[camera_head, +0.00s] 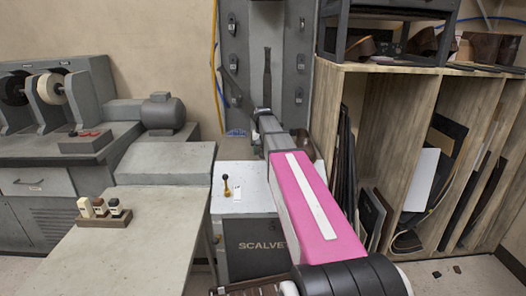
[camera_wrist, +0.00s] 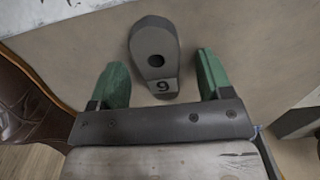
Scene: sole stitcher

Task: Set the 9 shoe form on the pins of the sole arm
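The grey shoe form (camera_wrist: 150,40) with a dark round hole and the number 9 on its narrow end lies on a beige-grey surface in the wrist view. My gripper (camera_wrist: 162,72) is open, with one green finger on each side of the form's numbered end. Gaps show between the form and both fingers, and nothing is held.
A brown leather piece (camera_wrist: 28,105) lies left of my gripper. A wooden shelf (camera_head: 385,130) with upright sheets stands right of the machine. A bench (camera_head: 130,245) on the left carries a small rack of bottles (camera_head: 103,213). A brass-coloured lever (camera_head: 226,186) rises by the machine.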

